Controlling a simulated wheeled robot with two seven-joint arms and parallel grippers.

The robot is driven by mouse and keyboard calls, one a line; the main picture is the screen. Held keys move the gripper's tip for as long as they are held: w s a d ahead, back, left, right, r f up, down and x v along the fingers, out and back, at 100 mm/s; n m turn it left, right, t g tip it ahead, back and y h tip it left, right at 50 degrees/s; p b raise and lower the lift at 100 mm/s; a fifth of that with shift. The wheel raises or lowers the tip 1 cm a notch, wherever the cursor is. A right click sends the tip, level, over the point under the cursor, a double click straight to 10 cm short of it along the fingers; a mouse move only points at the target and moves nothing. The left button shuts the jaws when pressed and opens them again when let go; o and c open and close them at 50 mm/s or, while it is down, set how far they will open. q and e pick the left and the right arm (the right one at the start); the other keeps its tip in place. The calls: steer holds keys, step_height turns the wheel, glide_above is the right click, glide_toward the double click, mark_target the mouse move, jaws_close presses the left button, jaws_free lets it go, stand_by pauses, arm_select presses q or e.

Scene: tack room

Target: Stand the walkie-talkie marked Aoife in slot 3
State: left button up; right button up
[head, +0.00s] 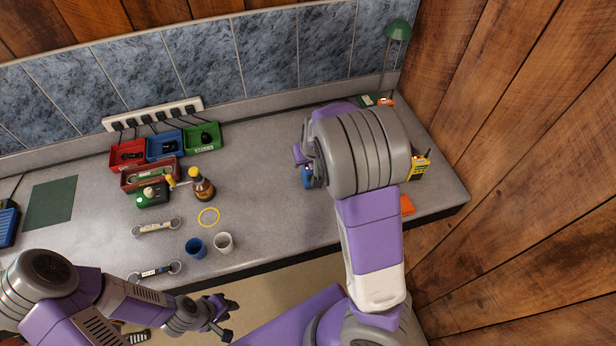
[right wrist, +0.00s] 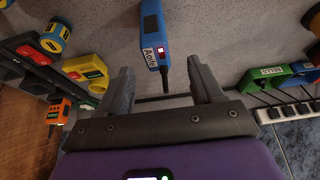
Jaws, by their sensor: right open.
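The blue walkie-talkie marked Aoife (right wrist: 154,42) stands out ahead of my right gripper (right wrist: 160,86) in the right wrist view, its label and a small red light showing. The open jaws lie either side of its near end, with nothing clamped between them. In the head view a blue part (head: 307,178) shows beside my right arm, which hides most of that area. A rack with coloured bays (right wrist: 22,66) is at the left of the right wrist view; I cannot read slot numbers. My left gripper (head: 222,318) is open and empty in front of the counter.
A yellow walkie-talkie (head: 418,167) shows at the counter's right, near the wooden wall. An orange one (right wrist: 60,110) is by the rack. Red (head: 127,154), blue and green bins, a bottle (head: 202,186) and two cups (head: 223,242) stand left.

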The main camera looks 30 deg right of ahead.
mark_target(309, 166)
steer(key=x, duration=0.2)
steer(key=b+x, duration=0.1)
steer(key=x, duration=0.1)
steer(key=b+x, duration=0.1)
steer(key=x, duration=0.1)
steer(key=shift+s+d+f, duration=0.15)
steer(key=shift+s, duration=0.25)
steer(key=shift+w+f, duration=0.25)
steer(key=shift+f, duration=0.2)
jaws_close()
